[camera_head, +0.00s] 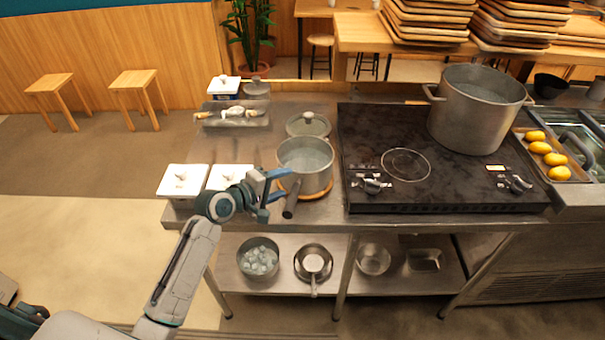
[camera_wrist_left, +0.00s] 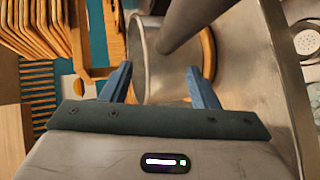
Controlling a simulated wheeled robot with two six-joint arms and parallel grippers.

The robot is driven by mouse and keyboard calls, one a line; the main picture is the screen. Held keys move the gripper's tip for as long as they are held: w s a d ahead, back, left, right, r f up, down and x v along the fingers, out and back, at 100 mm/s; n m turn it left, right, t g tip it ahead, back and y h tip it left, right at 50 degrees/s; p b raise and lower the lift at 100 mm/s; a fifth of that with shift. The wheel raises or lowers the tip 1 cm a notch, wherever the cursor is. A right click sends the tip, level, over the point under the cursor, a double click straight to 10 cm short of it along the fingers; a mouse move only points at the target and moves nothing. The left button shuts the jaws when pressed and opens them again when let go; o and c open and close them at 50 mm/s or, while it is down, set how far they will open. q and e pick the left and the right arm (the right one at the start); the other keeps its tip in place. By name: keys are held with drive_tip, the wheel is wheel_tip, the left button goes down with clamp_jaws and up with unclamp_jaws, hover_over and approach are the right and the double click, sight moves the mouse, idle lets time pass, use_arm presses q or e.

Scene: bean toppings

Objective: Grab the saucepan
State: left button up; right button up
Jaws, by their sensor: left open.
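The metal saucepan (camera_head: 305,158) stands on a round wooden trivet (camera_head: 320,194) on the steel counter, left of the stove. Its dark handle (camera_head: 291,203) points toward the counter's front edge. My left gripper (camera_head: 279,186) is open just left of the handle and near the saucepan's wall. In the left wrist view, the saucepan (camera_wrist_left: 160,70) shows beyond and between the open fingers of the left gripper (camera_wrist_left: 159,82), and the dark handle (camera_wrist_left: 190,22) crosses at the top. Nothing is between the fingertips. My right gripper is not in view.
A black stovetop (camera_head: 385,140) with a large pot (camera_head: 470,115) is to the right. A glass lid (camera_head: 308,125) lies behind the saucepan. White-lidded containers (camera_head: 182,181) stand to the left. A lower shelf holds several pans and bowls.

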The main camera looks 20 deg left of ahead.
sight(298, 179)
use_arm(q)
drive_tip(key=p+x, duration=0.1)
drive_tip(key=x, duration=0.3)
drive_tip(key=shift+w+d+r+p, duration=0.1)
drive_tip(key=shift+w+d+p, duration=0.05)
drive_tip(key=shift+d+p, duration=0.15)
drive_tip(key=shift+w, duration=0.2)
drive_tip(key=shift+s, duration=0.15)
clamp_jaws()
drive_tip(key=shift+f, duration=0.2)
drive_tip(key=shift+s+f, duration=0.15)
drive_tip(key=shift+f, duration=0.05)
idle(0.3)
drive_tip(key=shift+r, duration=0.2)
